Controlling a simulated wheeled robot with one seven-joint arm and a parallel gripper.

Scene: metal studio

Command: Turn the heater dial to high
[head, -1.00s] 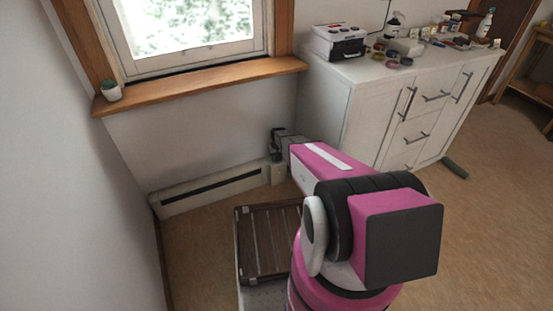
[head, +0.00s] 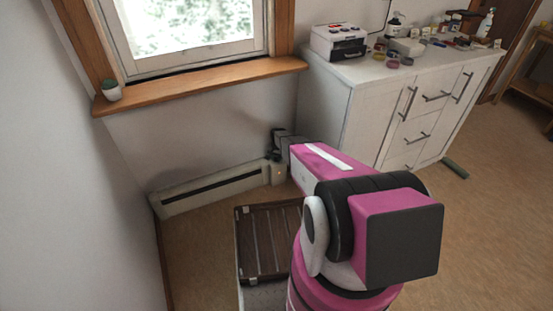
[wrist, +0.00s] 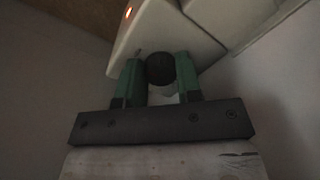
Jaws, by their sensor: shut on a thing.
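The white baseboard heater (head: 210,192) runs along the wall below the window in the head view. Its end box fills the top of the wrist view (wrist: 150,35), where a small orange light (wrist: 128,12) glows. The dark round heater dial (wrist: 160,68) sits at the edge of this box. My gripper (wrist: 159,72) has one green finger on each side of the dial and is shut on it. In the head view my gripper (head: 274,156) is at the heater's right end, small and partly hidden by my arm. The dial's marks cannot be read.
A white cabinet (head: 345,125) with several items on top stands to the right of the heater. A wooden windowsill (head: 200,84) with a small potted plant (head: 111,90) is above.

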